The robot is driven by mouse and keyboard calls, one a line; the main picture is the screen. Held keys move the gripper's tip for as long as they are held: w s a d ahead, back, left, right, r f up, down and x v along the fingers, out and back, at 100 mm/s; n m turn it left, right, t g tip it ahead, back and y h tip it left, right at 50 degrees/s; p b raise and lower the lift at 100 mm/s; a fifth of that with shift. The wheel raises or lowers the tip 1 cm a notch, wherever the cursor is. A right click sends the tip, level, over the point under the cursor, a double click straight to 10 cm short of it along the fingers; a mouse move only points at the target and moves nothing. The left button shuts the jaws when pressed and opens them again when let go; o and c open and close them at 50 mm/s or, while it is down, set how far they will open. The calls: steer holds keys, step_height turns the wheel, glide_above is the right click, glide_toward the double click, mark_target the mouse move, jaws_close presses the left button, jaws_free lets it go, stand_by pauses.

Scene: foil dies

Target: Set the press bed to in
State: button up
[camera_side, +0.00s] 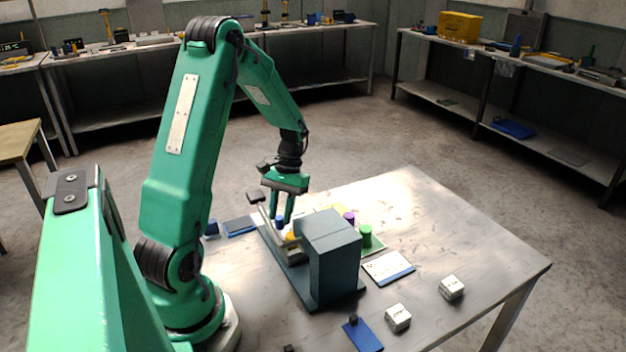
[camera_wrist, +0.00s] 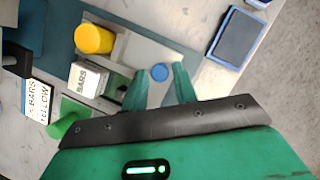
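The press (camera_side: 332,250) is a dark blue-grey block on the table, with a long base running to its back left. A pale bed (camera_wrist: 150,48) lies on that base and carries a small blue round knob (camera_side: 280,219). In the wrist view the knob (camera_wrist: 160,72) shows between my fingertips. A yellow cylinder (camera_wrist: 94,39) and a white block marked BARS (camera_wrist: 86,78) are beside it. My gripper (camera_side: 282,218) is open above the knob, pointing down, with a finger on either side. I cannot tell whether a finger touches it. The press body hides part of the bed.
A card reading BARS YELLOW (camera_wrist: 37,98), a green cylinder (camera_side: 366,236) and a purple one (camera_side: 349,217) are near the press. Two white dies (camera_side: 398,317) (camera_side: 451,287) lie in front. A blue pad (camera_side: 241,226) is behind.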

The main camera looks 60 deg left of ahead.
steer(key=shift+s+f, duration=0.1)
steer(key=shift+f, duration=0.2)
steer(key=shift+c, duration=0.5)
jaws_close()
steer(key=shift+y, duration=0.5)
steer(key=shift+d, duration=4.05)
steer(key=shift+o, duration=0.5)
jaws_free()
steer(key=v, duration=0.8)
